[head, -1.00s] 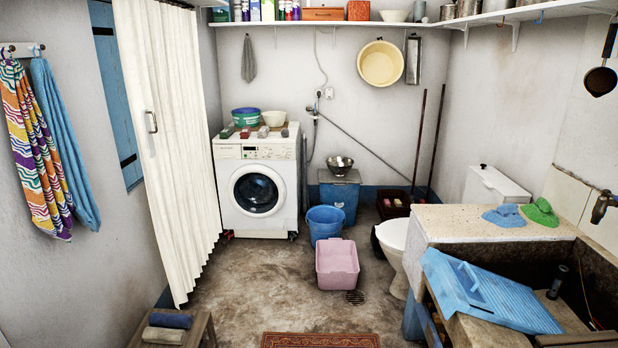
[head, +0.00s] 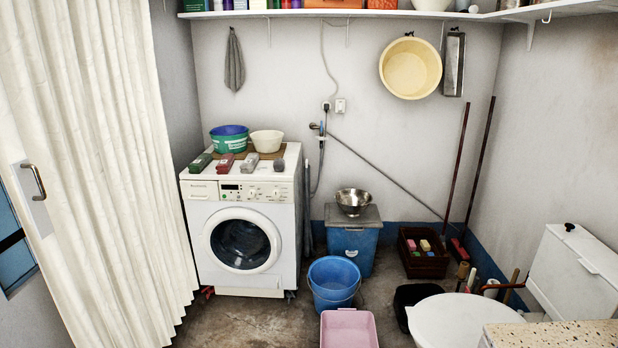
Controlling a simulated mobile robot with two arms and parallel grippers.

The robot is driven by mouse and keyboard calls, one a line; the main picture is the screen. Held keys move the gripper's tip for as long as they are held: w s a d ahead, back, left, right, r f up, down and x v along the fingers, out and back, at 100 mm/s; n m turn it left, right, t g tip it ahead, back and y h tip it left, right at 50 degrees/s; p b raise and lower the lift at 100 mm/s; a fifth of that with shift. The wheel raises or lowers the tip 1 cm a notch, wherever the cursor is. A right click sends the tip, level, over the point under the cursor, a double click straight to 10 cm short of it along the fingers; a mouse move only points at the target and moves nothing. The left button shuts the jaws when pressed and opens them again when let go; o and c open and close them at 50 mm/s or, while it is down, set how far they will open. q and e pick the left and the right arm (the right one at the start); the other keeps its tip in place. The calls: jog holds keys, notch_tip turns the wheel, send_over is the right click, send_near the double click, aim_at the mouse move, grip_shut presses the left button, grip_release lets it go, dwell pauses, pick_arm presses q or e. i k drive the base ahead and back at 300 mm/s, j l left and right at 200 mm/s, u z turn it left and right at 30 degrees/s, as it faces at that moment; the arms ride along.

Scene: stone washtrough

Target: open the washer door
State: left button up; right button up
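The white front-loading washer (head: 199,220) stands against the back wall, left of centre in the head view. Its round door (head: 242,243), with a white ring and dark glass, faces me and looks shut. The control panel (head: 254,192) with a dial and small buttons is above the door. Neither of my grippers is in view.
A blue bucket (head: 333,278) and a pink basin (head: 348,330) stand on the floor right of the washer. A white curtain (head: 105,150) hangs at the left. A toilet (head: 460,318) is at the right. Bowls and bars sit on the washer. Floor before the washer is partly clear.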

aim_at(241, 247)
jog(key=i+u, duration=0.25)
jog(key=i, duration=0.35)
jog(key=i+u, duration=0.25)
jog(key=i, duration=0.35)
jog(key=i+l+u, duration=0.25)
jog(key=i, duration=0.3)
jog(key=j, duration=0.1)
